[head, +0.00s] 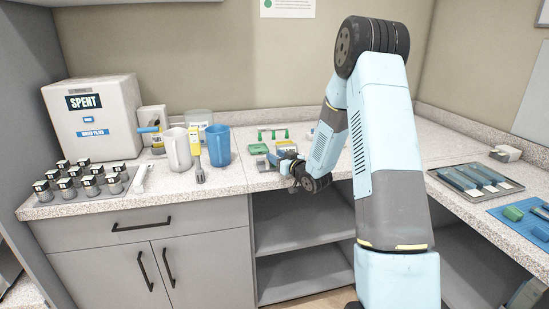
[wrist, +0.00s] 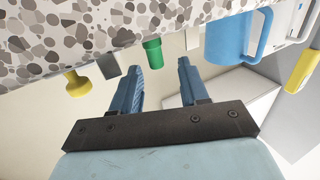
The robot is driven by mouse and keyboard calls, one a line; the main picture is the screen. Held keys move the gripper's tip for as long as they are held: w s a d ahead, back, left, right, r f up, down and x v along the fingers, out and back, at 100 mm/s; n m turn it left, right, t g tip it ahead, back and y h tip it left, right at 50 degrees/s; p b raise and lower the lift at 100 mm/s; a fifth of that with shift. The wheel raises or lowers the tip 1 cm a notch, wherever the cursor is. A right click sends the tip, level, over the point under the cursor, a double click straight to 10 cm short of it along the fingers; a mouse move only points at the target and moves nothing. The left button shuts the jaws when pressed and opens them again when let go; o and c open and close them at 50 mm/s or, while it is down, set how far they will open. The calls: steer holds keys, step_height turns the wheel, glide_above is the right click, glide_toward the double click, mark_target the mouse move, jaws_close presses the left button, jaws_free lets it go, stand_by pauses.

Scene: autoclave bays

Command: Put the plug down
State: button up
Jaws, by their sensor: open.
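My gripper (wrist: 165,70) is open, its two blue fingers apart with nothing between them. In the head view my gripper (head: 286,164) is low over the counter's front edge, in front of a small yellow-and-green item (head: 287,147). In the wrist view, which looks upside down, a green cylinder (wrist: 152,52) stands just beyond the left fingertip, apart from it. A grey block (wrist: 109,66) and a yellow knobbed piece (wrist: 76,84) stand beside it. I cannot tell which of these, if any, is the plug.
A green piece (head: 258,149) lies close by. Several capped bottles (head: 88,180) fill the left end. A metal tray (head: 447,182) is on the right counter.

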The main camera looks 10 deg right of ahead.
steer(key=v, duration=1)
steer(key=s+r+m+g+h, duration=0.2)
steer(key=s+r+g+h, duration=0.45)
steer(key=s+r, duration=0.65)
steer(key=s+a+r+g, duration=0.1)
steer(key=s+r, duration=0.1)
steer(key=s, duration=0.6)
steer(key=s+a+r+m+g, duration=0.1)
steer(key=s+a+r+g, duration=0.1)
steer(key=s, duration=0.6)
steer(key=s+a+r+m+g, duration=0.1)
steer(key=s+r, duration=0.1)
steer(key=s, duration=0.6)
steer(key=shift+s+a+r, duration=0.3)
steer(key=shift+s+a, duration=0.05)
steer(key=shift+g+h, duration=0.25)
